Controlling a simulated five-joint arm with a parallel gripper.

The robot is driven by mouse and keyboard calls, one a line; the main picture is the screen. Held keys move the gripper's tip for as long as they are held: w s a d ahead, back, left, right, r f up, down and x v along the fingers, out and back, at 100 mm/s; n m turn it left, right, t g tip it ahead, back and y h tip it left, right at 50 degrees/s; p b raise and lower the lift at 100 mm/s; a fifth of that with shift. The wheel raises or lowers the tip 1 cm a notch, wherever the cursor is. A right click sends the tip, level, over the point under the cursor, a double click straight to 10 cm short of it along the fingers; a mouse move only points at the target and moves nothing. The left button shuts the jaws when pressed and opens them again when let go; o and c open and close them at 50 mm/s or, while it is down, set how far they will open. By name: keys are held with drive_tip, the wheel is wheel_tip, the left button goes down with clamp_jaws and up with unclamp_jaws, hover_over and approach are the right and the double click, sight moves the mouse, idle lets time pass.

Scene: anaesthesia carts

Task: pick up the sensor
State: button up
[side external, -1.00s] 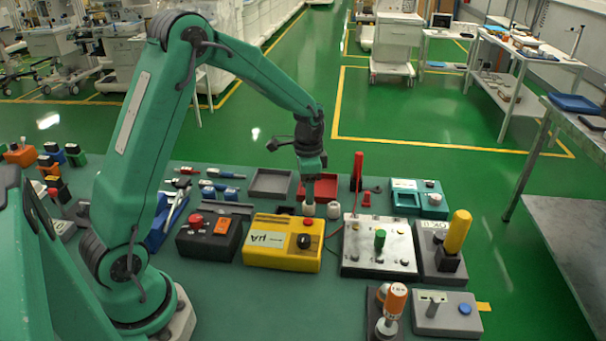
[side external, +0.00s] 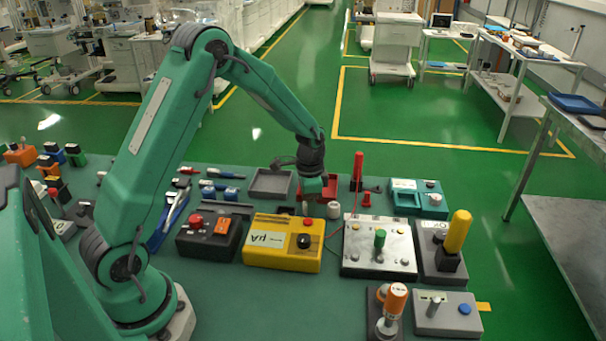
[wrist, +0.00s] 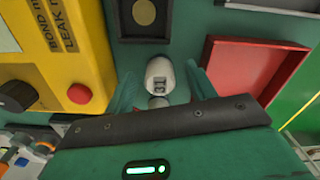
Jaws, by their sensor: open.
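My gripper (wrist: 160,88) is open, with a finger on each side and visible gaps to the cylinder. A lower pale part of the cylinder is partly hidden by the dark edge of my gripper. In the side view my gripper (side external: 306,207) is low over the table, behind the yellow meter box, and hides what is between its fingers. Another white cylinder (side external: 333,210) stands just right of it.
The yellow meter box (side external: 284,259) is close in front of my gripper. A red tray (side external: 329,188) and a grey tray (side external: 270,183) lie behind. A metal panel box with a green knob (side external: 379,262) stands at right front. Bare green table lies at the front.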

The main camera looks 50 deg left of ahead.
idle(0.3)
drive_tip(key=c, duration=1.1)
drive_tip(key=shift+o, duration=0.2)
drive_tip(key=shift+r, duration=0.15)
drive_tip(key=shift+r, duration=0.55)
drive_tip(key=r, duration=0.3)
drive_tip(key=shift+s+d+r, duration=0.1)
drive_tip(key=shift+d, duration=0.3)
drive_tip(key=s+d+r, duration=0.4)
drive_tip(key=d+r, duration=0.2)
drive_tip(key=d, duration=0.4)
drive_tip(key=shift+r, duration=0.2)
